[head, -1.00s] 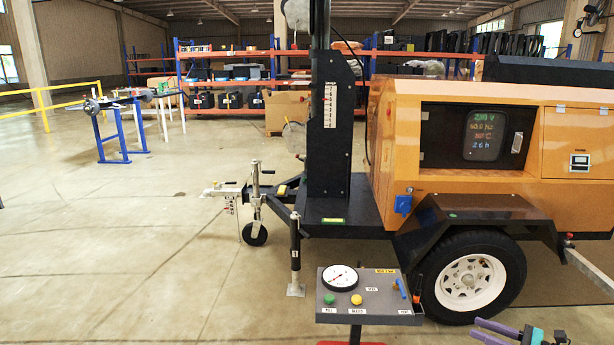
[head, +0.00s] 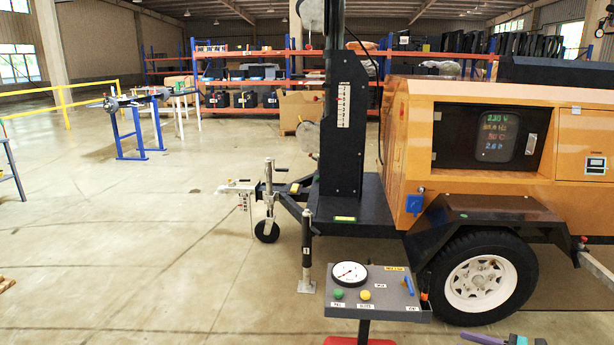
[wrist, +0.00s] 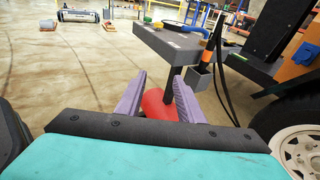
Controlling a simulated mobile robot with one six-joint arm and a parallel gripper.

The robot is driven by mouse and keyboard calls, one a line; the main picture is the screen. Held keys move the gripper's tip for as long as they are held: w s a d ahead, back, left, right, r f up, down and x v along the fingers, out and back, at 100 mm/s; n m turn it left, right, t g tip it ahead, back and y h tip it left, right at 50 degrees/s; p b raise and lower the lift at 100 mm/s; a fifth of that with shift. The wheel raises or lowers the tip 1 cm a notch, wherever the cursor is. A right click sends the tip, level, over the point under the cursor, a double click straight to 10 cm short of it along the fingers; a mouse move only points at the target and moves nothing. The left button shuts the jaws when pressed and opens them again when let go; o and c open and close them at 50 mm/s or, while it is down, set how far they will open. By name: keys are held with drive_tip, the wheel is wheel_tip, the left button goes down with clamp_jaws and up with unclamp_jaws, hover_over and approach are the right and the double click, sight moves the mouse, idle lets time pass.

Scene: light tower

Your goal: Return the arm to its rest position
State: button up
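My gripper (wrist: 157,98) shows in the wrist view with its two purple fingers apart and nothing between them. Past the fingers is the red base (wrist: 158,104) of the control pedestal. In the head view only a small part of my gripper (head: 486,339) shows at the bottom right edge, to the right of the control panel (head: 401,312). The panel carries a dial gauge, a green button and a yellow button. The rest of my arm is out of the head view.
The orange light tower trailer (head: 480,110) stands right of centre, with a black wheel (head: 452,290) close to the panel. Its tow hitch (head: 237,187) points left. A blue stand (head: 137,130) and yellow rail (head: 66,112) are further back left. The floor at left is mostly clear.

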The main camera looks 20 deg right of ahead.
drive_tip(key=w+a+f+n+g, duration=0.1)
drive_tip(key=a+f+n+g, duration=0.2)
drive_tip(key=a+f, duration=0.55)
drive_tip(key=w+a+f+n+g, duration=0.1)
drive_tip(key=a+f+n+g, duration=0.4)
drive_tip(key=a, duration=0.7)
drive_tip(key=w+a+f+n+g, duration=0.1)
drive_tip(key=a+f+n+g, duration=0.1)
drive_tip(key=a+f, duration=0.7)
drive_tip(key=s+a+f+n+g+h, duration=0.1)
drive_tip(key=s+a+f+n+g, duration=0.15)
drive_tip(key=a, duration=0.35)
drive_tip(key=s+a+f+n+g+h, duration=0.2)
drive_tip(key=s+a+f+n, duration=0.2)
drive_tip(key=a, duration=0.2)
drive_tip(key=s+a+f+n+g+h, duration=0.2)
drive_tip(key=s+a+f+n+h, duration=0.1)
drive_tip(key=s+n, duration=0.35)
drive_tip(key=s+a+f+n+g+h, duration=0.1)
drive_tip(key=s+a+f+n+h, duration=0.2)
drive_tip(key=s+n, duration=0.35)
wheel_tip(320, 180, up, 14)
drive_tip(key=s+m+p, duration=0.1)
drive_tip(key=p, duration=1.2)
drive_tip(key=shift+s+r+g, duration=0.15)
drive_tip(key=shift+s+g, duration=0.2)
drive_tip(key=shift+g, duration=0.1)
drive_tip(key=shift+a, duration=0.15)
